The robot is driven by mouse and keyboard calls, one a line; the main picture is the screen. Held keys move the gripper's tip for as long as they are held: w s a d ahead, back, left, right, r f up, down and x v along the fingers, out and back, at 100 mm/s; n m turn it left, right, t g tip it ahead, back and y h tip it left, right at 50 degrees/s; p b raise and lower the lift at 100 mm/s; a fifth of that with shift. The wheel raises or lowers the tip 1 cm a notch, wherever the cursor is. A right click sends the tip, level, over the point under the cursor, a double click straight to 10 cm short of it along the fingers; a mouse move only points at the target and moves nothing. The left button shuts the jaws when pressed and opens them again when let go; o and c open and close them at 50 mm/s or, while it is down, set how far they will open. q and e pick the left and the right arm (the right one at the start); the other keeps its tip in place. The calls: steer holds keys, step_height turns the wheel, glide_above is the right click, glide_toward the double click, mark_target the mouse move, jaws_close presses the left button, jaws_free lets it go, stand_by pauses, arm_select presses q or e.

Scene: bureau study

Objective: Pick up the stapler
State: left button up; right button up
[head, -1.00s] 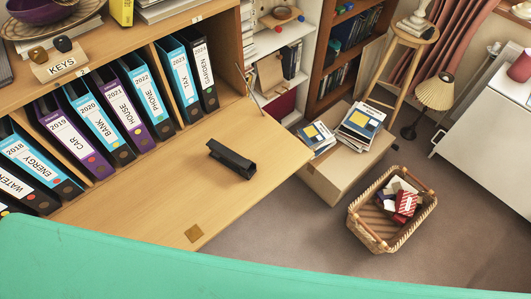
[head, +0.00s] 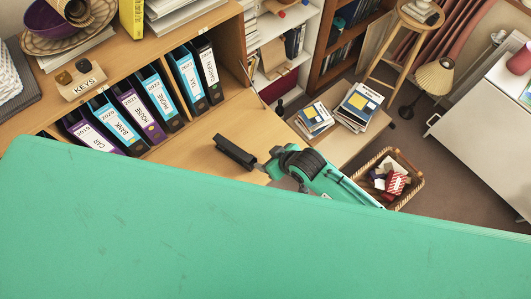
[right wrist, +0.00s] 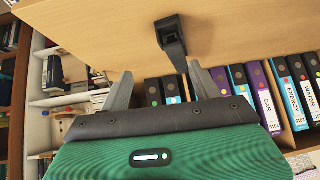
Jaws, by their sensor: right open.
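The black stapler (head: 235,152) lies on the fold-down wooden desk board (head: 204,150), in front of the row of binders. My right gripper (head: 263,167) is just to the right of it, with its fingers pointing at its near end. In the right wrist view the stapler (right wrist: 172,42) stretches ahead of my right gripper (right wrist: 160,68). The two grey fingers are spread apart with nothing held between them. The stapler's near end appears close to the right-hand finger; whether they touch I cannot tell. My left gripper is not in view.
Binders (head: 161,95) stand in the bureau behind the board. A stay (head: 253,83) runs to the board's right side. The board around the stapler is bare.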

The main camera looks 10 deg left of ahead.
mark_target(248, 158)
steer(key=a+f+b, duration=0.1)
steer(key=b, duration=0.1)
steer(key=a+f+n+b, duration=0.1)
steer(key=a+f, duration=0.1)
steer(key=a+f+n+b, duration=0.1)
steer(key=b, duration=0.1)
steer(key=shift+w+a+f+g+b, duration=0.25)
steer(key=shift+a+g+b, duration=0.1)
steer(key=shift+g, duration=0.05)
arm_select(q)
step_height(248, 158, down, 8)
steer(key=b, duration=0.2)
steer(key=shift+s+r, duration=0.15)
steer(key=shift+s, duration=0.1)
arm_select(e)
steer(key=shift+x, duration=2.15)
steer(key=shift+a+r, duration=0.15)
steer(key=c, duration=1.1)
steer(key=shift+c, duration=0.2)
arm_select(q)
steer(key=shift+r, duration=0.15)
arm_select(e)
steer(key=shift+w+r, duration=0.1)
steer(key=shift+r, duration=0.05)
arm_select(q)
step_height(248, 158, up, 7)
steer(key=p, duration=0.6)
arm_select(e)
steer(key=shift+r, duration=3.4)
